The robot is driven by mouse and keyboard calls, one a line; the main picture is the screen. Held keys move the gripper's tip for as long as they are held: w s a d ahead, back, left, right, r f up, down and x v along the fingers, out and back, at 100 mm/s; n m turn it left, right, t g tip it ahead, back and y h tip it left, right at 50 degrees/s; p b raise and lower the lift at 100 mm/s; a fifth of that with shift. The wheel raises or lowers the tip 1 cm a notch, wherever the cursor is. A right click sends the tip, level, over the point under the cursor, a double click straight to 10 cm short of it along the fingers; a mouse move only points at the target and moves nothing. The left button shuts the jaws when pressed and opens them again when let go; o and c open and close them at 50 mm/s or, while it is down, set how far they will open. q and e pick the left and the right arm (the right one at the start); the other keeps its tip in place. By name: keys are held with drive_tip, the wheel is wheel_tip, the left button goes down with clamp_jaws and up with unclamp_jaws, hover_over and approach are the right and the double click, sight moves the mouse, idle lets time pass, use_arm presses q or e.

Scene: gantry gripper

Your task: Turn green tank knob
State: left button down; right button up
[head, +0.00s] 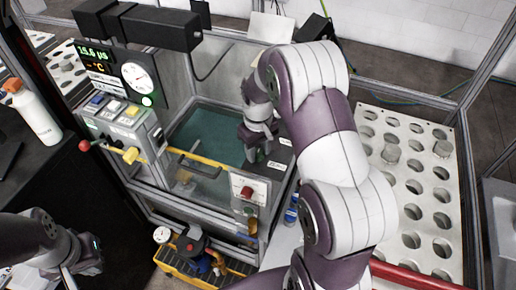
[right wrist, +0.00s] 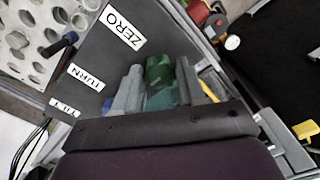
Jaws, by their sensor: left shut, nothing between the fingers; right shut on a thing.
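The green tank knob (right wrist: 158,70) sits at the edge of a dark panel (right wrist: 95,60) with labels reading ZERO, TURN and one partly blurred. My right gripper (right wrist: 158,88) has a grey finger on each side of the knob and is shut on it. In the head view my right gripper (head: 257,150) points down at the right end of the tank (head: 205,130), and its hand mostly hides the knob. The tank holds teal liquid. My left gripper (head: 97,250) is shut and empty at the lower left, away from the tank.
A white panel (head: 248,190) with a red button is on the front. A perforated plate (head: 415,200) lies right. A white bottle (head: 38,117) stands left.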

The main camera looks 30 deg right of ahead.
drive_tip(key=m, duration=0.5)
drive_tip(key=shift+r+m, duration=0.1)
drive_tip(key=shift+m, duration=0.3)
drive_tip(key=m, duration=0.5)
drive_tip(key=shift+w+m+p, duration=0.15)
drive_tip(key=shift+m+p, duration=0.15)
idle(0.4)
drive_tip(key=o, duration=0.8)
drive_tip(key=shift+o, duration=1.2)
